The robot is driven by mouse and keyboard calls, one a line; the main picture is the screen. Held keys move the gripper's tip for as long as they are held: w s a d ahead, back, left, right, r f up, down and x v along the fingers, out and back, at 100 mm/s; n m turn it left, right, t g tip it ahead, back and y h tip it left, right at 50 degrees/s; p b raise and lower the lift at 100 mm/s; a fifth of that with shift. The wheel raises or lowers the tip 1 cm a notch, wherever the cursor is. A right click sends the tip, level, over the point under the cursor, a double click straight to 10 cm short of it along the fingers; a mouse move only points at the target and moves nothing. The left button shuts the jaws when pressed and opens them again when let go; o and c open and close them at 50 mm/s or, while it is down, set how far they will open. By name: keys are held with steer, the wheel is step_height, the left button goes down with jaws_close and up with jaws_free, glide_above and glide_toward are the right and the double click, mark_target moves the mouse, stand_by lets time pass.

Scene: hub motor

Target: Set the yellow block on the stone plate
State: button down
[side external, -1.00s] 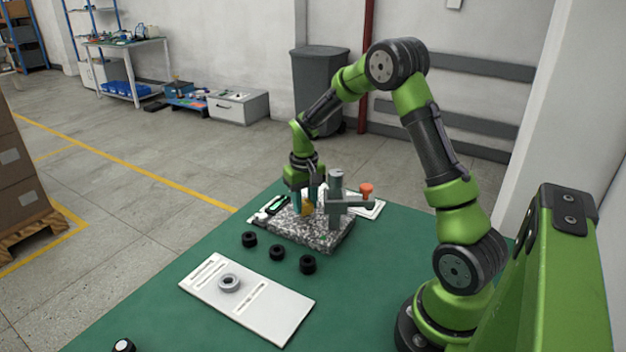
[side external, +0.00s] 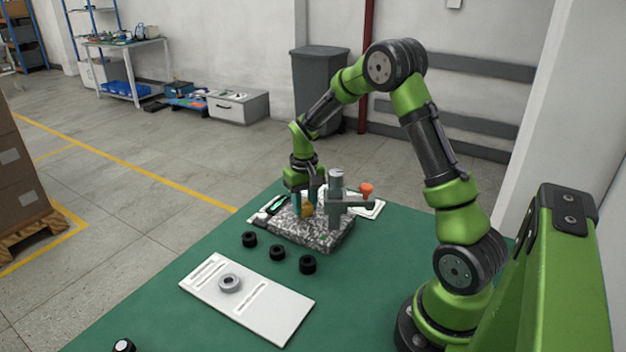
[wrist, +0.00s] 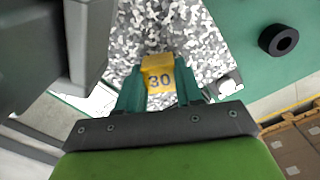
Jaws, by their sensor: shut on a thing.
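The yellow block (wrist: 158,76), marked "30", is between the two teal fingers of my gripper (wrist: 160,88) in the wrist view. In the side view my gripper (side external: 304,204) is shut on the yellow block (side external: 307,210), which is partly hidden by the fingers. The speckled grey stone plate (side external: 290,233) lies on the green table below the block; it also fills the upper middle of the wrist view (wrist: 205,50). The block is over the plate, low and close to its top. I cannot tell whether it touches the plate.
Several black rings (side external: 277,252) lie in front of the plate. A white board (side external: 265,312) with a grey ring (side external: 229,283) lies nearer on the green table (side external: 380,290).

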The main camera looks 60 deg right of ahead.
steer(key=shift+f, duration=0.35)
stand_by(0.6)
steer(key=shift+c, duration=1.2)
jaws_free()
steer(key=shift+r, duration=3.5)
